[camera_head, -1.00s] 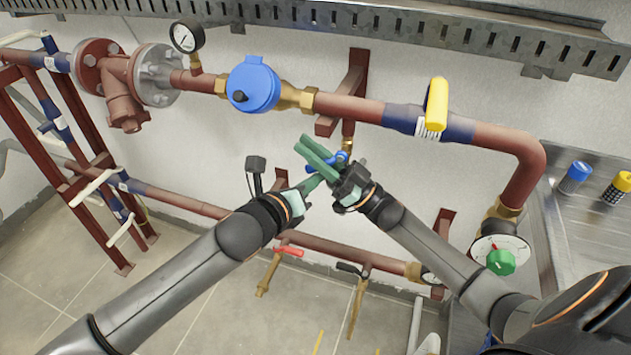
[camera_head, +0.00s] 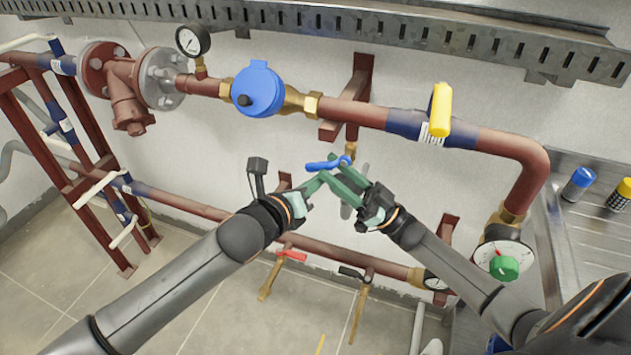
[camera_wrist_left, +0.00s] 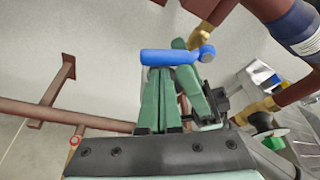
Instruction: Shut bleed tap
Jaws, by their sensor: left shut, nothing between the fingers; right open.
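The bleed tap has a blue lever (camera_head: 328,162) on a small brass body (camera_head: 350,150) below the upper pipe. The lever points left, roughly level in the head view. In the left wrist view the blue lever (camera_wrist_left: 172,57) lies across the tips of my left fingers; I cannot tell whether they touch. My left gripper (camera_head: 322,181) is shut and empty just below the lever. My right gripper (camera_head: 345,182) is open just below and right of the lever, its green fingers close to the left ones. The fingers partly hide the area under the tap.
The upper red-brown pipe carries a blue meter (camera_head: 257,90), a pressure gauge (camera_head: 193,40) and a yellow lever (camera_head: 440,110). Below are a red-handled tap (camera_head: 290,255) and a black-handled tap (camera_head: 354,273). A metal counter (camera_head: 590,235) stands at right.

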